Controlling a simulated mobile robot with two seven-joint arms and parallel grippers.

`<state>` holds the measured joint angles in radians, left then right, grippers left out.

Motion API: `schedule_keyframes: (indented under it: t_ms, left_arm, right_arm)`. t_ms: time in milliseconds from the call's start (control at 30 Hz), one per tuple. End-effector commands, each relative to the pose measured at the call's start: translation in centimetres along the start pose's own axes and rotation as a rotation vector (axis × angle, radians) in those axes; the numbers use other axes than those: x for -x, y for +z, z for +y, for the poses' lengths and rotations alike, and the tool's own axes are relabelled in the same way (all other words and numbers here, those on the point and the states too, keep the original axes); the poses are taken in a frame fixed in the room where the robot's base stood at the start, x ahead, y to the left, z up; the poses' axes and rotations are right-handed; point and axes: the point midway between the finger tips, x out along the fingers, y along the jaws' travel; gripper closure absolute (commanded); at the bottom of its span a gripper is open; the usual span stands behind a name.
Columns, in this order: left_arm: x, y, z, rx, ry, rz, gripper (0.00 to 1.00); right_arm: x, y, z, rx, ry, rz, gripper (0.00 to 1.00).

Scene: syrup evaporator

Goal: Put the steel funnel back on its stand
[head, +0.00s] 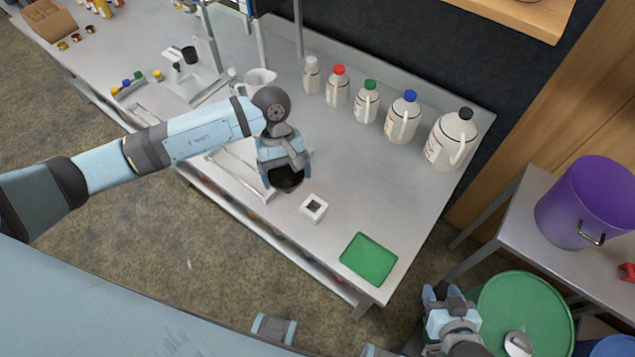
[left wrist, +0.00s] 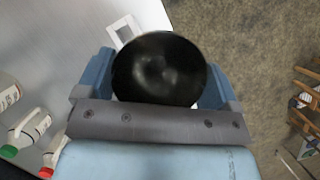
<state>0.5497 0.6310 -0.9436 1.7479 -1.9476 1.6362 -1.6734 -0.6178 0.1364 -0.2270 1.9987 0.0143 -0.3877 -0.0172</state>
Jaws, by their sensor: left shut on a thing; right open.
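My left gripper (head: 285,166) is shut on the steel funnel (head: 286,181), which looks dark, round and shiny, and holds it by its sides. In the left wrist view the funnel (left wrist: 158,70) sits between the two blue fingers and its spout is hidden. A small white square stand (head: 313,208) with a dark opening is on the steel table, just right of and below the funnel in the head view. Part of this stand (left wrist: 123,30) shows beyond the funnel in the left wrist view. My right gripper (head: 449,299) is open and empty, off the table's near right corner.
Several capped jugs (head: 402,118) line the back of the table. A green tray (head: 369,258) lies at its right front corner. A white pitcher (head: 260,80) stands behind my left arm. A purple bucket (head: 585,205) is on a side table at right, above a green drum lid (head: 545,305).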

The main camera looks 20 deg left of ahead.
Motion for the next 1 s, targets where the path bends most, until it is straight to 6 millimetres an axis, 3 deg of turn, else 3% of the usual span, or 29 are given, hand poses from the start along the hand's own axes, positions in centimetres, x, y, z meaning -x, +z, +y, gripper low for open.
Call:
schedule_keyframes:
  t_ms: [33, 133, 300, 500, 700, 1000]
  left_arm:
    - [-1.5, -0.2, 0.9, 0.103, 0.048, -0.005, 0.37]
    - [-2.3, -0.4, 2.4, 0.328, 0.141, -0.004, 0.37]
    - [-3.2, -0.7, 4.4, 0.674, 0.286, -0.002, 0.37]
    - [-3.5, -1.1, 5.7, 0.95, 0.397, 0.0, 0.37]
    - [-3.4, -1.3, 6.0, 1.05, 0.437, 0.001, 0.37]
    - [-4.4, -1.8, 6.0, 1.054, 0.437, 0.001, 0.37]
  right_arm:
    - [-1.0, 1.5, 0.0, -0.002, -0.001, -0.001, 0.52]
    - [-1.9, 2.6, -0.1, -0.005, -0.004, -0.001, 0.52]
    - [-3.1, 4.2, -0.4, -0.012, -0.011, -0.002, 0.52]
    - [-3.9, 5.3, -0.6, -0.017, -0.014, -0.009, 0.52]
    - [-4.1, 5.4, -0.5, -0.018, -0.012, -0.007, 0.52]
    - [-4.4, 5.8, -0.2, -0.022, -0.009, -0.007, 0.52]
